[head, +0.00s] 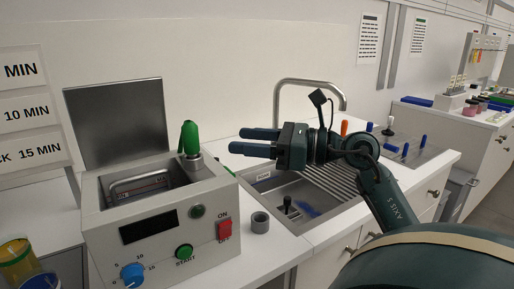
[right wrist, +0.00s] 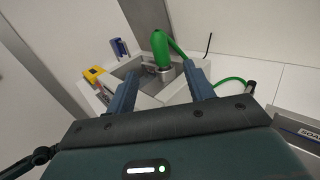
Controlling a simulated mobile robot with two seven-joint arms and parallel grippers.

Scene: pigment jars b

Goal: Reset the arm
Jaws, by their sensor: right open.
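My right gripper (head: 245,141) is raised above the sink edge in the head view, its two fingers pointing left. It is open and empty. Its fingers also show in the right wrist view (right wrist: 162,95), with the green-handled tool (right wrist: 160,52) beyond and between them. In the head view the green handle (head: 188,138) stands upright at the back right of the grey bath machine (head: 165,225), left of the fingertips and apart from them. My left gripper is not in view.
The machine has a raised metal lid (head: 118,125), a blue knob (head: 132,273), a green start button (head: 184,251) and a red switch (head: 224,230). A small grey cup (head: 260,222) stands beside it. A sink (head: 283,189) and curved faucet (head: 312,82) lie under and behind my right arm.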

